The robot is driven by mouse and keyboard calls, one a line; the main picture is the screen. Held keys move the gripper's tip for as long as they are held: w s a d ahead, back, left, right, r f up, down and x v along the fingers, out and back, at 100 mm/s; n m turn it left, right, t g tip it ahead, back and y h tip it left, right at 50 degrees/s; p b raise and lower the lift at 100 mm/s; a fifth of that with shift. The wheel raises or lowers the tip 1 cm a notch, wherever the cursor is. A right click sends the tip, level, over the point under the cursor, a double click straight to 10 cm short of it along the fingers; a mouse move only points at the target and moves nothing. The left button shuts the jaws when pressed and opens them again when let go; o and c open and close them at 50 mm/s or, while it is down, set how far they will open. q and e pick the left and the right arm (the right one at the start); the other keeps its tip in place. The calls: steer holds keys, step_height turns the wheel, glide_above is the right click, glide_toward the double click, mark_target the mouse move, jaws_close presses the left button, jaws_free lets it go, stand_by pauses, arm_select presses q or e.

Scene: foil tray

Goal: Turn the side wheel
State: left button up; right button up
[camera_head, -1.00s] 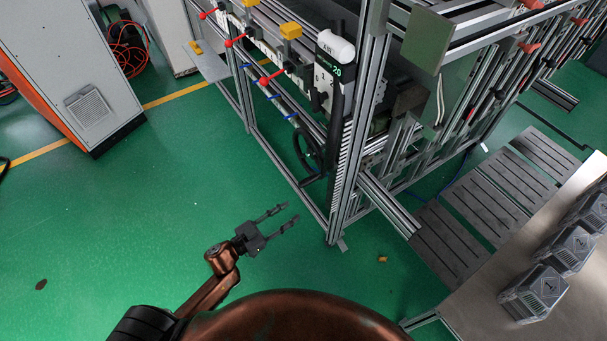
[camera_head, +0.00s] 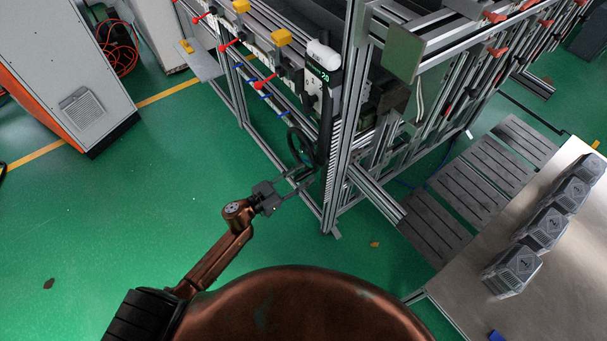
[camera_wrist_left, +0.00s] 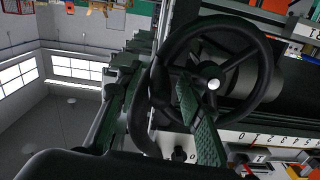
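The side wheel (camera_head: 291,143) is a black handwheel low on the frame's near end, beside a post. In the left wrist view the wheel (camera_wrist_left: 267,72) shows large, with spokes and a bright hub. My left gripper (camera_head: 308,176) reaches the lower part of the wheel from the left with its fingers apart. In the left wrist view one ridged finger (camera_wrist_left: 205,130) overlaps the inside of the ring, and a darker finger seems to lie to the left of the rim. I cannot tell whether either touches the rim. My right gripper is not in view.
The metal frame (camera_head: 345,120) with rails stands close around the wheel. Grey slatted plates (camera_head: 470,185) lie on the right. A table (camera_head: 480,320) holds several grey blocks (camera_head: 512,270). The green floor (camera_head: 130,220) is clear on the left.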

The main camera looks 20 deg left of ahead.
arm_select(q)
steer(key=shift+w+d, duration=0.25)
steer(key=shift+w, duration=0.1)
steer(key=shift+c, duration=0.3)
jaws_close()
